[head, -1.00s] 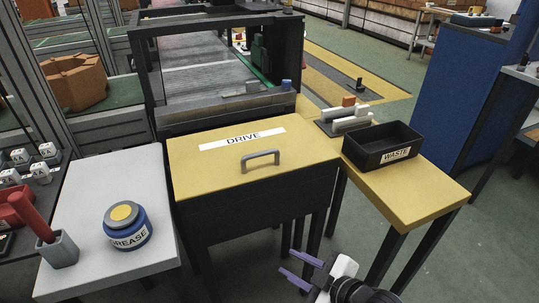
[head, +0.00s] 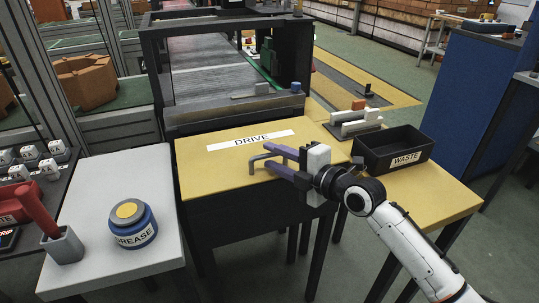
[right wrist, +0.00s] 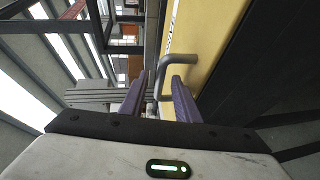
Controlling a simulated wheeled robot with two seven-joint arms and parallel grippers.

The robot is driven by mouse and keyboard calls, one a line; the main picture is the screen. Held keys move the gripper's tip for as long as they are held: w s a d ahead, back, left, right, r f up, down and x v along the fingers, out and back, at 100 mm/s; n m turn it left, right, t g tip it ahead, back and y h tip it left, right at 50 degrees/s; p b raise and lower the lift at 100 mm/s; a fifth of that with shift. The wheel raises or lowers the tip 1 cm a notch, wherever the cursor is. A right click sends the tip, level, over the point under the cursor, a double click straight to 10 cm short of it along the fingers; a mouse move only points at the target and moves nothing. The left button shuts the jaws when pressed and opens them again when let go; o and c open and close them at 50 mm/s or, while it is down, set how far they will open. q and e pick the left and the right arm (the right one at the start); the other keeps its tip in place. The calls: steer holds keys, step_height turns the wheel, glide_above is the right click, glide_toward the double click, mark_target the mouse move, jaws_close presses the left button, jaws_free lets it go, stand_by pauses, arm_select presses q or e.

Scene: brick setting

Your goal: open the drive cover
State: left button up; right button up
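The drive cover (head: 212,174) is a yellow lid with a white DRIVE label, lying flat and closed on a dark box. Its grey bar handle (head: 256,159) stands near the front edge, partly hidden by my right gripper in the head view. My right gripper (head: 272,157) reaches in from the right, its two purple fingers apart at the handle. In the right wrist view the handle (right wrist: 163,72) shows in front of and between the open fingers (right wrist: 158,92), nearer the right one; I cannot tell if they touch. My left gripper is not in view.
A black WASTE bin (head: 392,150) and white blocks in a dark holder (head: 355,122) stand on the yellow table at the right. A blue GREASE jar (head: 132,223) stands on the grey table (head: 105,190) at the left. A dark frame (head: 152,75) rises behind the cover.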

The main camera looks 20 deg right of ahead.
steer(key=shift+x, duration=1.05)
jaws_close()
